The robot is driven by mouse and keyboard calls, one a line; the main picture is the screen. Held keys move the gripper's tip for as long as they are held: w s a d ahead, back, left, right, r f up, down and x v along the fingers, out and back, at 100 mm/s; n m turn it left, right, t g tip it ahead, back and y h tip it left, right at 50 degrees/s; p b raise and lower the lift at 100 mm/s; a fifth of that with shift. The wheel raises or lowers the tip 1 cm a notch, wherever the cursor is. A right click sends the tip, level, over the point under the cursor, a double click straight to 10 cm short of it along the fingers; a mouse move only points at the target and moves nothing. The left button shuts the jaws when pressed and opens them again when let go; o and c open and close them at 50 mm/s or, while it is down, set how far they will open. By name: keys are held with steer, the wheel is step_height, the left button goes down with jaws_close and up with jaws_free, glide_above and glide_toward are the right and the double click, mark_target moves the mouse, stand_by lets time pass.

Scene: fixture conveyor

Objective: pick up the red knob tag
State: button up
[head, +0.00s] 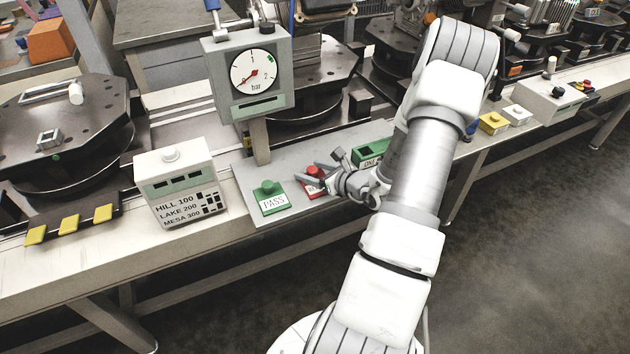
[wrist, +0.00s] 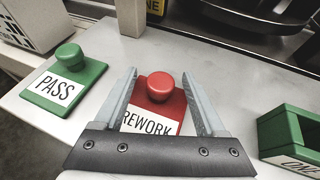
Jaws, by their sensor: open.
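The red knob tag (wrist: 172,108) is a flat red plate with a round red knob and a white label reading "REWORK". It lies on the grey plate (wrist: 226,75). In the head view the red tag (head: 313,188) is partly hidden by my gripper (head: 318,175). In the wrist view my gripper (wrist: 163,100) is open, with one finger on each side of the red tag and its knob between them. The lower part of the tag is hidden behind the gripper body. I cannot tell whether the fingers touch it.
A green "PASS" knob tag (wrist: 68,83) lies to the left. A green open box (wrist: 287,138) stands to the right. In the head view a gauge on a post (head: 249,75) rises behind the tags, and a white labelled box (head: 177,183) stands at the left.

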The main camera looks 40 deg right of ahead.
jaws_close()
steer(key=shift+r, duration=0.1)
stand_by(0.3)
